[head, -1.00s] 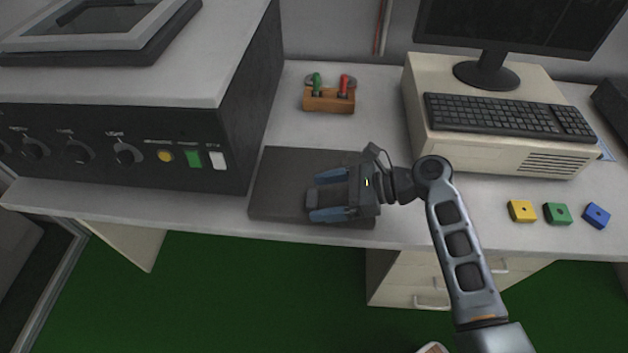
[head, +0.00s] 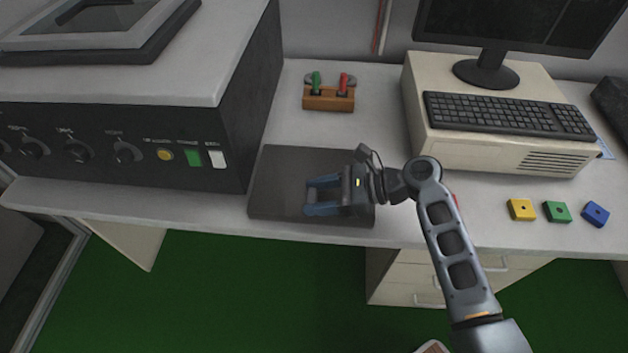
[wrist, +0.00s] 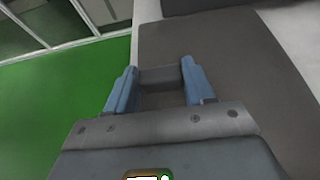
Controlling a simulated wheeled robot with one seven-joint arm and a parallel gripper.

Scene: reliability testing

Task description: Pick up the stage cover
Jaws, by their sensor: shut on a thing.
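The stage cover (head: 273,190) is a dark grey flat slab lying on the white desk, to the right of the big dark machine. My gripper (head: 307,197) is over its right half, pointing left, with blue fingers. In the wrist view my gripper (wrist: 159,70) has one finger on each side of a dark grey raised block (wrist: 163,78), which looks like the cover's handle, and is shut on it. The broad cover (wrist: 215,60) shows beyond the fingers. The cover looks flat on the desk; my gripper hides part of its right side.
The machine (head: 120,140) with knobs stands close on the left. A wooden holder (head: 328,98) with green and red items is behind. A beige computer (head: 510,150) stands right, with yellow (head: 521,210), green (head: 557,212) and blue (head: 596,214) blocks before it. The desk's front edge is near.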

